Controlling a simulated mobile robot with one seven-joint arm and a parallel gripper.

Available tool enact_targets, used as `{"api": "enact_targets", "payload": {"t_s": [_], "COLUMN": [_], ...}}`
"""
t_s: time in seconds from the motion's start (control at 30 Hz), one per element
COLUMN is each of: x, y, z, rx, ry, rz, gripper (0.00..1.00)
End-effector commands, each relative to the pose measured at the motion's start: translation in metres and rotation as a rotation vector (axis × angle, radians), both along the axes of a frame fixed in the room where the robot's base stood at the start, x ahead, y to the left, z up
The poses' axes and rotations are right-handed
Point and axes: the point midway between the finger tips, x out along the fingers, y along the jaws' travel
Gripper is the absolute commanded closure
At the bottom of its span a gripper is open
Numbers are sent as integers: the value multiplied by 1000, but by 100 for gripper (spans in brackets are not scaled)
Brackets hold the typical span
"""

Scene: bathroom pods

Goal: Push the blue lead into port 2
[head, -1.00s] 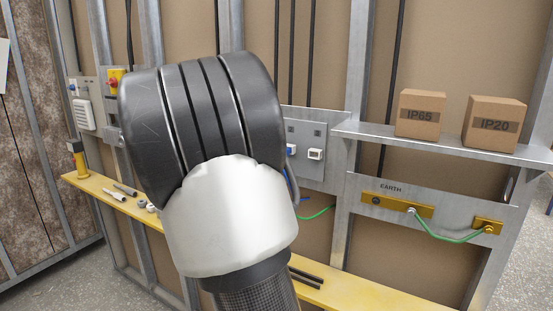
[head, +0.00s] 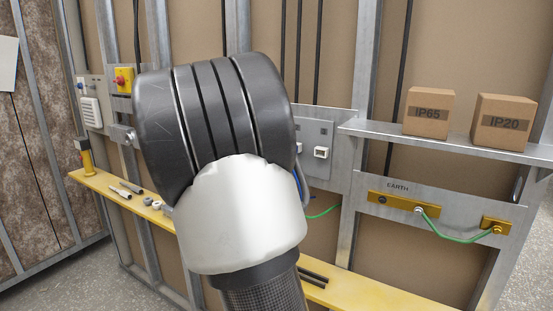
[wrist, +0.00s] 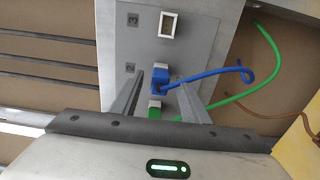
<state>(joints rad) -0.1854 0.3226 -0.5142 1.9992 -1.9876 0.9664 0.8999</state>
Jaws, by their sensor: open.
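In the wrist view a grey panel (wrist: 195,40) carries numbered ports. The blue lead (wrist: 160,74) has its plug at port 2, beside the "2" label (wrist: 130,68). How deep the plug sits I cannot tell. Its cord runs right and ends in a loop. My gripper (wrist: 161,80) is open, with one finger on each side of the blue plug; whether they touch it is unclear. In the head view my arm hides the gripper and most of the plug; the panel (head: 318,132) shows at its right.
A white port (wrist: 168,24) at label 3 is empty. A green plug (wrist: 154,113) sits just below the blue one, its green cord curving right. A shelf (head: 450,142) with two boxes and a yellow ledge (head: 375,297) flank the work area.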

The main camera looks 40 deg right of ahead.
Motion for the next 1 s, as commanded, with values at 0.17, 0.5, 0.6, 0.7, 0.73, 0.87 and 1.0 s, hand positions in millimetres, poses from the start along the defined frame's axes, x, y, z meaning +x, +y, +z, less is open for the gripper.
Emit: {"api": "enact_targets", "payload": {"t_s": [0.17,0.5,0.6,0.7,0.73,0.87,1.0], "x": [-9,-41,-49,-57,-58,-64,-67], "y": [24,101,121,137,141,153,158], "z": [0,1,1,1,0,0,0], "rx": [2,1,1,-1,0,0,-1], "ry": [-2,-2,-2,0,0,0,0], "rz": [4,6,6,4,4,2,0], "gripper": [59,59,59,59,59,59,59]}}
